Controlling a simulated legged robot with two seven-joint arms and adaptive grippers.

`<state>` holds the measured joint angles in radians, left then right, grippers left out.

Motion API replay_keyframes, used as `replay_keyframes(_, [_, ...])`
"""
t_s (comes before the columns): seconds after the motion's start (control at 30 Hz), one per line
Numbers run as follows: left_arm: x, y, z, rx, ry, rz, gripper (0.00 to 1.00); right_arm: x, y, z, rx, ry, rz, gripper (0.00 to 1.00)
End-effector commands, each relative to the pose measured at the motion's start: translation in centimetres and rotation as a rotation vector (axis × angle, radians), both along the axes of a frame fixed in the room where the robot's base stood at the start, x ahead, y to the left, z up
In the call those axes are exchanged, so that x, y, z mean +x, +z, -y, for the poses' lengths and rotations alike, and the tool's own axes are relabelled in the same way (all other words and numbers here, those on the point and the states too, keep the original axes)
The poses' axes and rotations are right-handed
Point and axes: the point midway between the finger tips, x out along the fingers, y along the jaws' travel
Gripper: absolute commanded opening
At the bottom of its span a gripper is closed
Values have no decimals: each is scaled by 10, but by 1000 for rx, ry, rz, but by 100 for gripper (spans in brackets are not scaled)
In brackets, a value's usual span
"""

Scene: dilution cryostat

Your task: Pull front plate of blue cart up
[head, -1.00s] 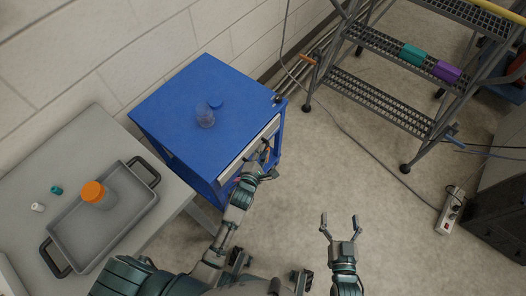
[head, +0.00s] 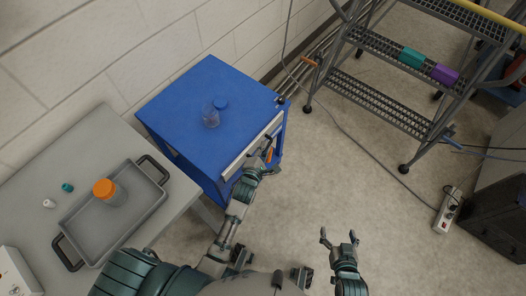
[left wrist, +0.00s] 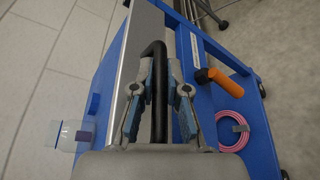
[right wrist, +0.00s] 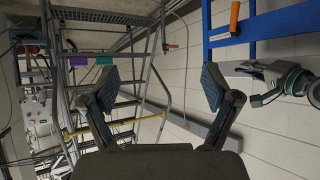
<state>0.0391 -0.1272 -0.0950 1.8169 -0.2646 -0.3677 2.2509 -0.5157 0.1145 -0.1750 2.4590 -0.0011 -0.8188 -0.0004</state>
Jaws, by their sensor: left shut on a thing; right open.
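The blue cart (head: 205,105) stands against the wall, with a pale front plate (head: 246,150) along its front edge. My left gripper (head: 264,150) is at this front edge. In the left wrist view, my left gripper (left wrist: 158,92) is shut around a black bar handle (left wrist: 158,65) beside the metal strip of the plate (left wrist: 136,50). My right gripper (head: 339,236) is open and empty above the floor, right of the cart. Its spread fingers show in the right wrist view (right wrist: 160,90).
An orange-handled tool (left wrist: 226,84) and a pink coil (left wrist: 233,130) lie inside the cart. A grey table with a tray (head: 88,240) stands left. A step ladder (head: 385,95) stands right.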

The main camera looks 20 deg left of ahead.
Motion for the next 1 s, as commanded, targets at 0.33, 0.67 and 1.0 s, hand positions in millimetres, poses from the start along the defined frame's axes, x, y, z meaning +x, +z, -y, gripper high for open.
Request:
replay_keyframes(0.33, [1, 22, 3, -4, -5, 10, 0, -45, -24, 18, -72, -13, -286, 87])
replay_keyframes(0.67, [1, 23, 3, -4, -5, 14, 21, -46, -26, 18, -73, -13, -292, 87])
replay_keyframes(1.0, [1, 19, 1, -3, -2, 6, 25, -44, -27, 18, -73, -13, -292, 87])
